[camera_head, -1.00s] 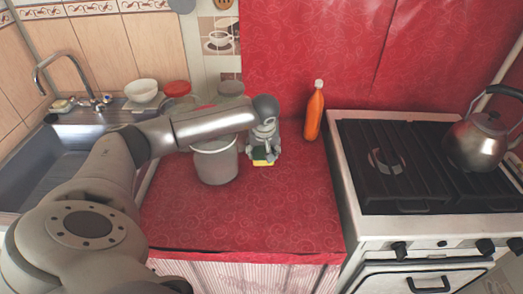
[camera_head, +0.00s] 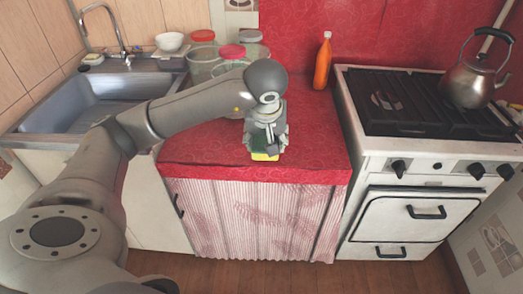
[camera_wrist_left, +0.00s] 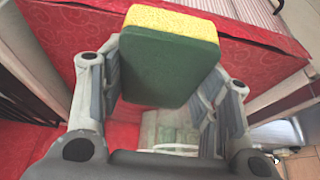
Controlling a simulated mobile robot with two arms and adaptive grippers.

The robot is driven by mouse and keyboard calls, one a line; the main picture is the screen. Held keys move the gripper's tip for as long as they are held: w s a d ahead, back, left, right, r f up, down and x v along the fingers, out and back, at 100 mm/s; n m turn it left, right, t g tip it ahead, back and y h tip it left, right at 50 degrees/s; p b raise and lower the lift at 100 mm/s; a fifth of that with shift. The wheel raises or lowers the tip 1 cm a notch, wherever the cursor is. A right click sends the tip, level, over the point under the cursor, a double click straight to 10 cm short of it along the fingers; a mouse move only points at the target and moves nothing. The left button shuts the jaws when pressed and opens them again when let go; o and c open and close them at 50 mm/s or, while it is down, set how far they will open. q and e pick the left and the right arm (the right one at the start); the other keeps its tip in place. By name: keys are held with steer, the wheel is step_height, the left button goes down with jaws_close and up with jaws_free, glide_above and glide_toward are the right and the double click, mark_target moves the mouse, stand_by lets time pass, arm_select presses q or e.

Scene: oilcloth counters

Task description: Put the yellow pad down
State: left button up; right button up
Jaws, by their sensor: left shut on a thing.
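The yellow pad (camera_head: 265,156) is a sponge block with a yellow layer and a dark green layer. My left gripper (camera_head: 266,142) is shut on it, near the front edge of the red counter (camera_head: 315,150). In the left wrist view the pad (camera_wrist_left: 172,50) shows its green face, with the yellow side (camera_wrist_left: 170,20) at the far edge, between the two fingers of the left gripper (camera_wrist_left: 160,85). I cannot tell whether the pad touches the counter or hangs just above it. My right gripper is not in view.
Jars with red lids (camera_head: 232,52) stand behind my left arm. An orange bottle (camera_head: 323,62) stands at the back right of the counter. The stove (camera_head: 372,150) with a kettle (camera_head: 468,82) is to the right, the sink (camera_head: 100,100) to the left. The counter right of the gripper is clear.

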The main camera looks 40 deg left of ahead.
arm_select(q)
steer(key=w+a+f, duration=0.2)
steer(key=w+f, duration=0.1)
steer(key=w+a+f+p, duration=0.1)
steer(key=w+a+f, duration=0.1)
steer(key=w+f, duration=0.1)
steer(key=w+a+f, duration=0.3)
steer(key=w, duration=0.1)
steer(key=shift+w, duration=0.2)
steer(key=shift+w+a+f+p, duration=0.15)
steer(key=shift+f+p, duration=0.35)
steer(key=shift+f, duration=1.35)
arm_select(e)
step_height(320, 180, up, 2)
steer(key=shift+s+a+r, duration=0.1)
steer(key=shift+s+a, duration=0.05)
arm_select(q)
steer(key=shift+f+b, duration=0.35)
steer(key=shift+b, duration=0.15)
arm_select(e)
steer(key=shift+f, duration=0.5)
